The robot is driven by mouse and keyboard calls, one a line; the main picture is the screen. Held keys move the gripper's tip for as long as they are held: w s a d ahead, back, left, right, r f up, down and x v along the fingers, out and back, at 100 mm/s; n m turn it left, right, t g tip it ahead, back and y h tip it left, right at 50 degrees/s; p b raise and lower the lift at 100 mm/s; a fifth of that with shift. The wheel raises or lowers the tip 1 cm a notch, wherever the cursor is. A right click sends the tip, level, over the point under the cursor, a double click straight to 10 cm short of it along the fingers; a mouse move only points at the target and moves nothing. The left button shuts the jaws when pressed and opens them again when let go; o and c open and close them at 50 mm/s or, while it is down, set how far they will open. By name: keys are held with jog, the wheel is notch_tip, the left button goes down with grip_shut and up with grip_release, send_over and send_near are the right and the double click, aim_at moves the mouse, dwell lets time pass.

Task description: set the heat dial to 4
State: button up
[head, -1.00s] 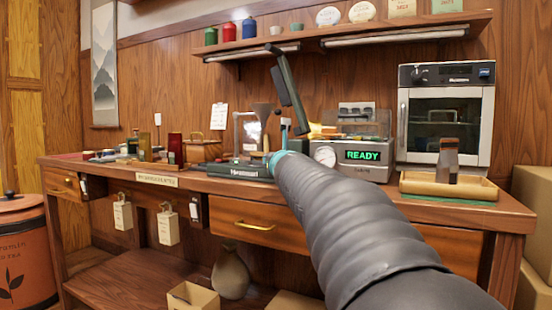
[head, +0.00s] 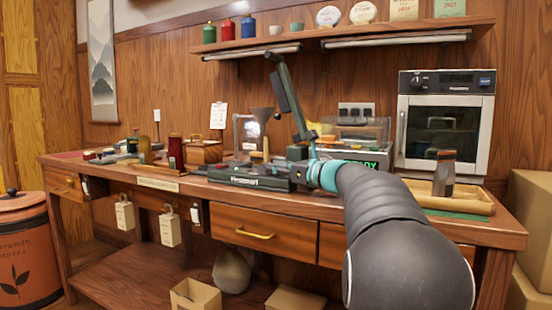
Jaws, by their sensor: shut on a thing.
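My gripper (head: 297,153), dark beyond the teal wrist ring, is over the worktop behind the dark press (head: 250,181), far left of the oven. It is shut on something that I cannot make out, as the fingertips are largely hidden. The steamer box (head: 368,157) with the green display is partly hidden behind my arm.
The press's long lever (head: 287,95) stands raised close to my gripper. A wooden tray (head: 455,205) with a dark-capped jar (head: 444,172) lies at the right. Tins and a wooden box (head: 205,152) crowd the left. A shelf (head: 345,31) runs above.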

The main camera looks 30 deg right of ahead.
jog(key=shift+n+g+y+p, duration=0.5)
jog(key=shift+n+y+p, duration=0.15)
jog(key=shift+y, duration=0.45)
jog(key=o, duration=1.2)
jog(key=shift+a, duration=0.1)
notch_tip(320, 180, up, 10)
jog(key=shift+f, duration=0.1)
